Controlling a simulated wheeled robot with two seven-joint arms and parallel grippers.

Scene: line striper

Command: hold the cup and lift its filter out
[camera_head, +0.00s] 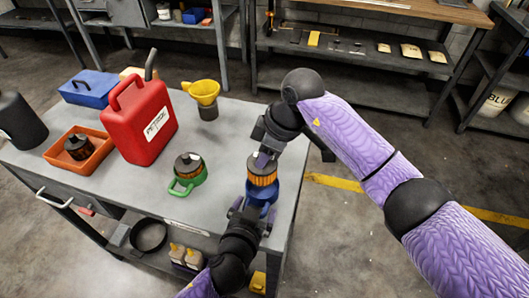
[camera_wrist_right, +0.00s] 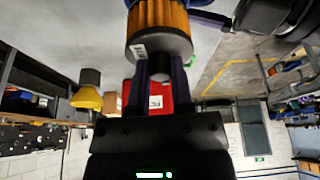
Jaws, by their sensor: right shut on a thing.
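A blue cup (camera_head: 262,192) stands at the right end of the grey table. A filter (camera_head: 262,177) with orange pleats and a black top is at its mouth, its pleated side showing above the rim. Its lower end is hidden. My right gripper (camera_head: 264,160) comes from above and is shut on the knob on the filter's top. In the right wrist view the knob (camera_wrist_right: 160,72) sits between the two fingers, below the labelled filter (camera_wrist_right: 158,22). My left gripper (camera_head: 250,212) is low at the cup's near side, its fingers beside the blue body; its grip is partly hidden.
A green cup (camera_head: 187,183) with its own filter stands left of the blue one. Behind are a red jug (camera_head: 145,125), a yellow funnel (camera_head: 203,92), an orange tray (camera_head: 90,165) and a blue box (camera_head: 90,88). The table's right edge is close to the blue cup.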

